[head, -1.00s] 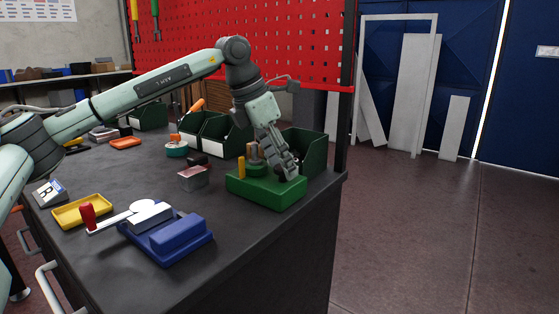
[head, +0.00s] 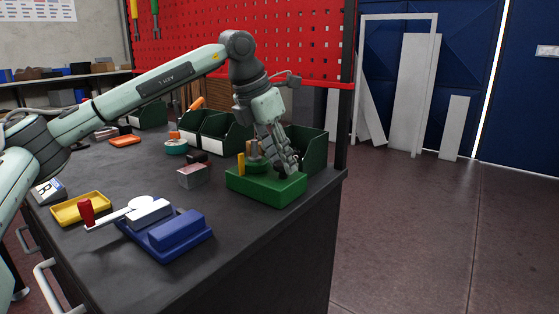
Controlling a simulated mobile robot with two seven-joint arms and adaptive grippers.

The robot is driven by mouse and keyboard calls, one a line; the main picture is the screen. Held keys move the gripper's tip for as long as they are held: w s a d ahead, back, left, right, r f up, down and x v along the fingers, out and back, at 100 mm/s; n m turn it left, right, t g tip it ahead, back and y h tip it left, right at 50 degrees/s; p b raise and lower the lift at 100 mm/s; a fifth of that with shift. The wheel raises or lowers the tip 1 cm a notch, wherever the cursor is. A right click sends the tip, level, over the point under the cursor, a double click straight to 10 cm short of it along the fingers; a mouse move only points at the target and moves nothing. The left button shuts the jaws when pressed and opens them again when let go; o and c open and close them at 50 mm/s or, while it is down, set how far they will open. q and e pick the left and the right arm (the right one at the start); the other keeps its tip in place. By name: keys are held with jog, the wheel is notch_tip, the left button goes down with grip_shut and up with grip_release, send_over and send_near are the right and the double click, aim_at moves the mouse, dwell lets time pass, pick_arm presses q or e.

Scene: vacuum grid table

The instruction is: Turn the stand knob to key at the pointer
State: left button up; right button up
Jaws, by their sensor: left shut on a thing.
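The green stand (head: 265,193) sits near the right front corner of the dark table. A yellow post (head: 241,164) stands upright at its left end and looks like the pointer. Beside it is a round green part (head: 257,167) with a brown upright piece (head: 252,148) on top. My left gripper (head: 286,172) points down over the right part of the stand. It is shut on a small dark knob (head: 280,171), which its fingers mostly hide. I cannot read which way the knob faces. My right gripper is not in view.
A blue block fixture (head: 175,232) with a white arm and red handle (head: 86,212) stands at front left, by a yellow tray (head: 80,208). Green bins (head: 314,150) line the back under the red pegboard.

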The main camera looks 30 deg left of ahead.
pick_arm(q)
jog(key=shift+d+f+n+y+b, duration=0.15)
jog(key=shift+n+y+b, duration=0.15)
jog(key=shift+n, duration=0.6)
jog(key=n+y, duration=0.1)
jog(key=n, duration=0.1)
jog(key=shift+d+n+t+b, duration=0.1)
jog(key=shift+n+t+b, duration=0.2)
jog(key=shift+n+b, duration=0.1)
jog(key=n+y, duration=0.1)
jog(key=n, duration=0.2)
jog(key=shift+d+n+y, duration=0.1)
jog(key=shift+n+y, duration=0.2)
jog(key=n+y, duration=0.1)
jog(key=n, duration=0.2)
jog(key=shift+d+g+b, duration=0.1)
jog(key=shift+g+b, duration=0.2)
jog(key=shift+g, duration=0.1)
jog(key=shift+n, duration=0.3)
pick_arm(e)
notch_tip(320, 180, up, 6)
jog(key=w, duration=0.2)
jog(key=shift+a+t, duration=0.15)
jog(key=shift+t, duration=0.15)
pick_arm(q)
jog(key=shift+r, duration=0.2)
jog(key=o, duration=1.1)
jog(key=shift+o, duration=0.2)
